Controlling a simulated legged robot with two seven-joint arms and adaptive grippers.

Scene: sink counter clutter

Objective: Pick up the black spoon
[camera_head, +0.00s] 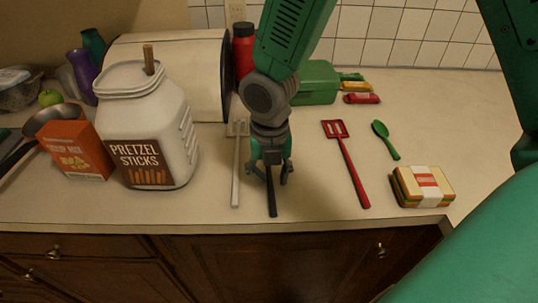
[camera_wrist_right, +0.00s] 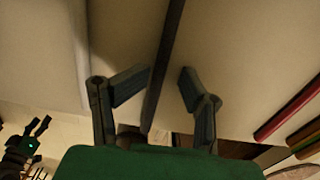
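The black spoon (camera_head: 271,198) lies on the counter with its handle toward the front edge; my right gripper hides its upper part and bowl. In the right wrist view its dark handle (camera_wrist_right: 163,65) runs between the two fingers with a gap on each side. My right gripper (camera_head: 269,178) is open, pointing down over the handle, and it also shows in the right wrist view (camera_wrist_right: 166,76). My left gripper (camera_wrist_right: 36,135) shows small at the lower left of the right wrist view, its fingers seemingly spread and empty; it is outside the head view.
A grey-white spatula (camera_head: 237,165) lies close left of the spoon. A red slotted spatula (camera_head: 346,165), a green spoon (camera_head: 386,138) and a wrapped sandwich (camera_head: 422,187) lie to the right. A pretzel jar (camera_head: 146,125) and orange box (camera_head: 75,150) stand left. A red bottle (camera_head: 243,50) stands behind.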

